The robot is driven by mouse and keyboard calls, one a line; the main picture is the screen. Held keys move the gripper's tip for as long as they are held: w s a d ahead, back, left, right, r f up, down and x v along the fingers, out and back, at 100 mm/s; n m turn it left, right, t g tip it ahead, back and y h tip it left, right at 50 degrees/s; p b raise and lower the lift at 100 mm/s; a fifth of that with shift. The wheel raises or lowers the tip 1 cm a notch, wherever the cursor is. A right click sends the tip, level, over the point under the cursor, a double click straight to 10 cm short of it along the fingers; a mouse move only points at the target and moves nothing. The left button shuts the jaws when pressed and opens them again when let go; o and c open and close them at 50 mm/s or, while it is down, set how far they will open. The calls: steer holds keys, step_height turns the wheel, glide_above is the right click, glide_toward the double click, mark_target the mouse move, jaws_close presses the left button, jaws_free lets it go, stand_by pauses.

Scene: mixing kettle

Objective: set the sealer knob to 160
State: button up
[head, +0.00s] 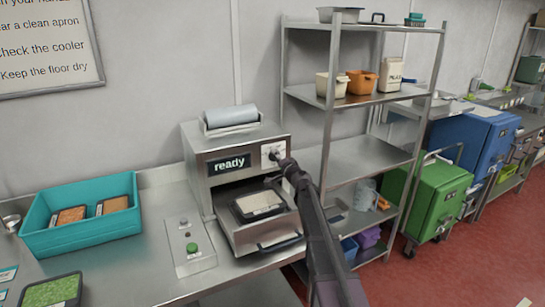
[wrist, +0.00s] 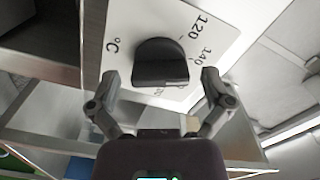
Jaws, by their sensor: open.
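The sealer (head: 200,140) is a steel machine on the counter with a film roll on top and a display reading "ready". Its black knob (wrist: 160,63) sits on a white dial plate (wrist: 105,22) printed with 120, 140 and °C; other marks are partly hidden. I cannot tell which number the knob points to. My gripper (wrist: 160,76) is open, with one finger on each side of the knob, apart from it. In the head view my gripper (head: 281,167) is at the sealer's front right, hiding most of the knob.
A black tray (head: 259,205) sits in the sealer's open drawer, below my gripper. A button box (head: 188,248) and a teal bin (head: 85,235) with filled trays stand to the left. A steel shelf rack (head: 345,160) stands close on the right.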

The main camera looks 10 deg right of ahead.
steer(key=shift+w+a, duration=0.1)
steer(key=shift+w, duration=0.35)
steer(key=c, duration=1)
